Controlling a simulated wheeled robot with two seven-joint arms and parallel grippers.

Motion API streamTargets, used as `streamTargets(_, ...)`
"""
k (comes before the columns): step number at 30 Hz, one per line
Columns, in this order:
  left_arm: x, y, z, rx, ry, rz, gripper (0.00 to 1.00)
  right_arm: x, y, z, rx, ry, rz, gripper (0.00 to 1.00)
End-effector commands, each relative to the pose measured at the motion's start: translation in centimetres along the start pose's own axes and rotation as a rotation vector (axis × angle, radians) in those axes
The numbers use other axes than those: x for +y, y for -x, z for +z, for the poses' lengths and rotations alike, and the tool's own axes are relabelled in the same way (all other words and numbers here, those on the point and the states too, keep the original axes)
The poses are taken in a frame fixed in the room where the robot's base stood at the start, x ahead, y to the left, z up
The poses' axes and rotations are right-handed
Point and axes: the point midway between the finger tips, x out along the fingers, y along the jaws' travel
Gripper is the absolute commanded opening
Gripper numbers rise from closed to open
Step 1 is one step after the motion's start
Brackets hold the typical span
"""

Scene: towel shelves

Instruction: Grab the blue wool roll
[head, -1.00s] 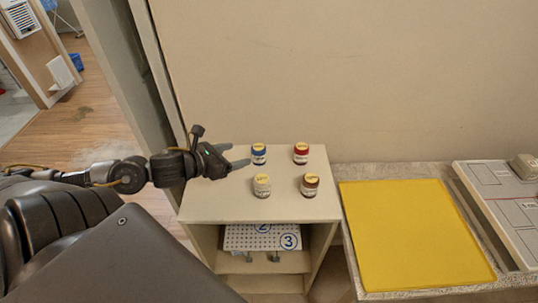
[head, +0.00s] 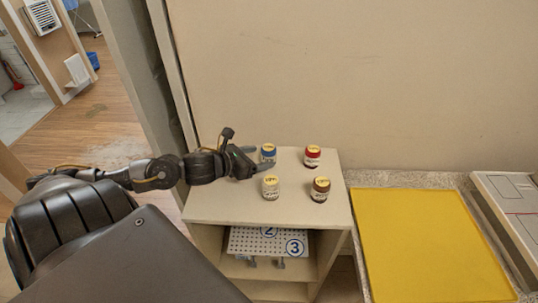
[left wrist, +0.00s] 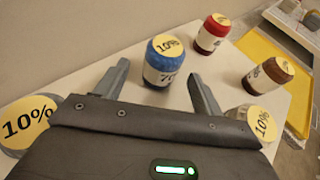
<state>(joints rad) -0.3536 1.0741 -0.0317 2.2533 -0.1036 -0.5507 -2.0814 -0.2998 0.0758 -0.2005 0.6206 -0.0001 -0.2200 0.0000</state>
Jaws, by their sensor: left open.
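The blue wool roll (head: 268,153) stands upright at the back left of the small shelf's top. It has a yellow lid label reading 10% in the left wrist view (left wrist: 162,66). My left gripper (head: 252,157) is open, just left of the roll, pointing right. In the left wrist view my left gripper (left wrist: 157,84) has its fingers on either side of the blue roll's line, with the roll just ahead of the tips. I cannot tell whether they touch. The fingers partly hide the roll in the head view. My right gripper is out of view.
A red roll (head: 312,156), cream roll (head: 270,187) and brown roll (head: 320,189) stand nearby. Another 10% roll (left wrist: 25,125) is close beside my left gripper. A wall (head: 350,80) rises behind the shelf (head: 240,207). A yellow mat (head: 425,245) lies right.

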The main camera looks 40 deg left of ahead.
Motion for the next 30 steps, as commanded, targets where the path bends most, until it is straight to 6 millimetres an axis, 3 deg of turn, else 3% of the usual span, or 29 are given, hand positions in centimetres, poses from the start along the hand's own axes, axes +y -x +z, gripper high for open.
streamTargets(11,-0.1,-1.1,0.2,0.0,0.001,-0.001,0.68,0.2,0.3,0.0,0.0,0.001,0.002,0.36)
streamTargets(22,-0.1,-5.3,0.8,-0.001,0.003,0.001,0.68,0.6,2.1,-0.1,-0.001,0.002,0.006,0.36)
streamTargets(30,-0.2,-6.1,0.6,0.001,0.0,-0.002,0.68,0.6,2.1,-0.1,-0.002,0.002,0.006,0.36)
